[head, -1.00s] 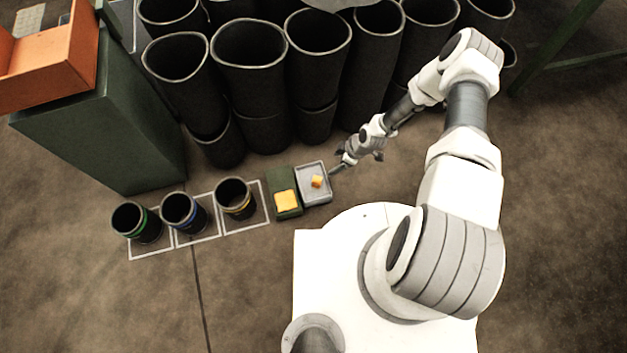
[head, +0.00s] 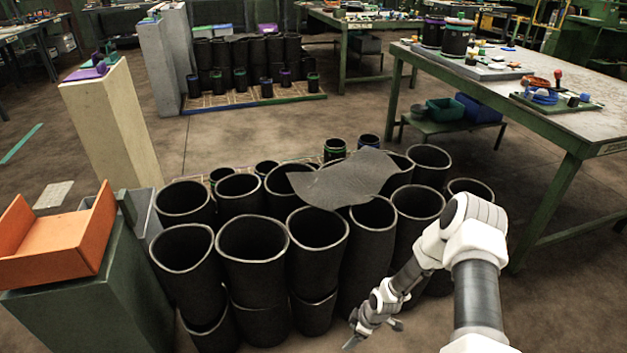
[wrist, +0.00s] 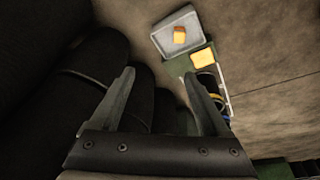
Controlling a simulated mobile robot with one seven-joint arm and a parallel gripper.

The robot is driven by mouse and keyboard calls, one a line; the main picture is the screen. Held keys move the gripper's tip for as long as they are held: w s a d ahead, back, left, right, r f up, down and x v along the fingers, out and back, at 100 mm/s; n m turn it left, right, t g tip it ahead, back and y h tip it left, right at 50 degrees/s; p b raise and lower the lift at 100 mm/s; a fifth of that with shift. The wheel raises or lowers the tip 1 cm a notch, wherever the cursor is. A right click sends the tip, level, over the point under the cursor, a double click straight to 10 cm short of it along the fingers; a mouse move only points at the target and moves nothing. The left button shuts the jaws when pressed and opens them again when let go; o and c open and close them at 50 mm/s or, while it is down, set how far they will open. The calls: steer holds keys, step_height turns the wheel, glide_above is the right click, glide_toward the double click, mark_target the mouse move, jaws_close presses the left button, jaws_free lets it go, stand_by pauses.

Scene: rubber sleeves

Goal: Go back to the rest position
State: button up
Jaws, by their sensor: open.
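My gripper (head: 374,337) is at the lower middle of the head view, in front of the black rubber sleeves (head: 318,228). In the wrist view my gripper (wrist: 160,88) has its two fingers spread apart with nothing between them. Beyond the fingertips in the wrist view, a grey tray (wrist: 166,47) holds a small orange block (wrist: 180,35). A green tray with a yellow piece (wrist: 203,58) lies beside it. Both trays are outside the head view now.
A dark sheet (head: 345,180) lies across the sleeve tops. An orange bin (head: 58,238) sits on a green block (head: 85,300) at left. A green-legged workbench (head: 540,150) stands at right. Open floor (head: 230,138) shows behind the sleeves.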

steer(key=w+d+r+m+t+h, duration=0.1)
steer(key=w+d+r+m+h, duration=0.15)
steer(key=r, duration=1.45)
steer(key=w+d+r+m+h, duration=0.1)
steer(key=d+r+m, duration=0.25)
steer(key=r, duration=1.35)
steer(key=s+a+r+m+t, duration=0.1)
steer(key=s+r+m, duration=0.2)
steer(key=s+r, duration=0.6)
steer(key=s+a+r+m+t, duration=0.1)
steer(key=s+r+m, duration=0.1)
steer(key=s+r, duration=0.65)
steer(key=s+a+r+m+t, duration=0.1)
steer(key=s+r+m, duration=0.2)
steer(key=s+r, duration=0.3)
step_height(320, 180, up, 21)
steer(key=s+p, duration=0.1)
steer(key=p, duration=2)
steer(key=shift+a+p, duration=0.15)
steer(key=shift+p, duration=0.2)
steer(key=shift+s+f, duration=0.1)
steer(key=c, duration=0.5)
steer(key=shift+o, duration=0.2)
steer(key=shift+s, duration=0.15)
